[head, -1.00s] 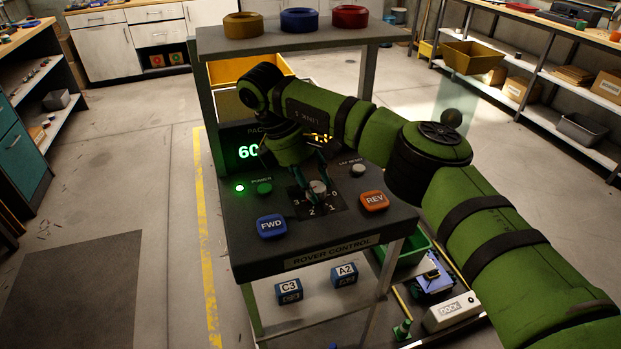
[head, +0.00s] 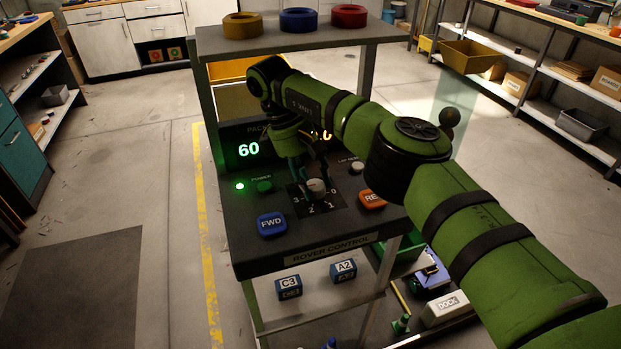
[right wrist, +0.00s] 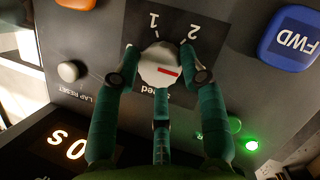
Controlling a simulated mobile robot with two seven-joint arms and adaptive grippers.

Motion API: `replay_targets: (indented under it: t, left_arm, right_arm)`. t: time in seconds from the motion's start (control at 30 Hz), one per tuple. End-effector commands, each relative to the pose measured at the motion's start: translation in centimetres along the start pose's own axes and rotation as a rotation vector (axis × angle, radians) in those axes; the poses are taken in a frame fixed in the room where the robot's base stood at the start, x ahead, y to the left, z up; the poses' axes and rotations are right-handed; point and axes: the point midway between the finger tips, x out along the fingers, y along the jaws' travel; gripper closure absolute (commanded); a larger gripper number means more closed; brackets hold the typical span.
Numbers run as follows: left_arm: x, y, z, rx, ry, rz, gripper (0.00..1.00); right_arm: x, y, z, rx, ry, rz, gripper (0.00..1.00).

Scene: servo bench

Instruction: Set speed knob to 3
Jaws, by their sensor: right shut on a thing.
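The speed knob (head: 316,185) is a pale round dial on a black plate on the sloped rover control panel (head: 240,240). In the head view, the figures 3, 2, 1 and 0 stand around its near side. My right gripper (head: 310,178) reaches down from behind and is shut on the knob. In the right wrist view, the knob (right wrist: 159,65) sits between the green fingertips (right wrist: 160,76). Its red pointer line points right, past the 2, towards the right fingertip. The 3 is not visible in that view. My left gripper is not in view.
The blue FWD button (head: 271,224) and orange REV button (head: 372,199) flank the knob. The green power button (head: 264,186) and lap reset button (head: 357,167) are behind. Tape rolls (head: 298,20) lie on the top shelf.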

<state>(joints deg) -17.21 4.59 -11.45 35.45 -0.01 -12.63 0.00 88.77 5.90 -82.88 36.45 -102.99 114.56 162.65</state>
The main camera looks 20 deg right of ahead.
Motion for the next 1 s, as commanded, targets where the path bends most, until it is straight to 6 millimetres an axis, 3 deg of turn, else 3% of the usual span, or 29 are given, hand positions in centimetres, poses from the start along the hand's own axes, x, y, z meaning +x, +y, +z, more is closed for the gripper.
replay_targets:
  t: [0.17,0.2,0.23,0.77,1.0]
  left_arm:
    - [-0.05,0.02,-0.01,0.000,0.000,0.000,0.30]
    - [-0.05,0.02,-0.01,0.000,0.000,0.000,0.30]
    - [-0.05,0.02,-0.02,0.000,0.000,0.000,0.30]
    - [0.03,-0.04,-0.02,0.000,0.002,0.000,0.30]
    - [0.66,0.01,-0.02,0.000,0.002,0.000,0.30]
  right_arm:
    - [-0.18,0.26,0.40,0.009,-0.007,0.001,0.91]
    - [-0.18,0.26,0.40,0.009,-0.007,0.001,0.50]
    - [-0.17,0.25,0.39,0.008,-0.007,0.001,0.38]
    - [0.02,-0.02,0.09,-0.007,-0.003,0.002,0.37]
    - [0.19,-0.10,0.04,-0.157,-0.003,0.064,0.37]
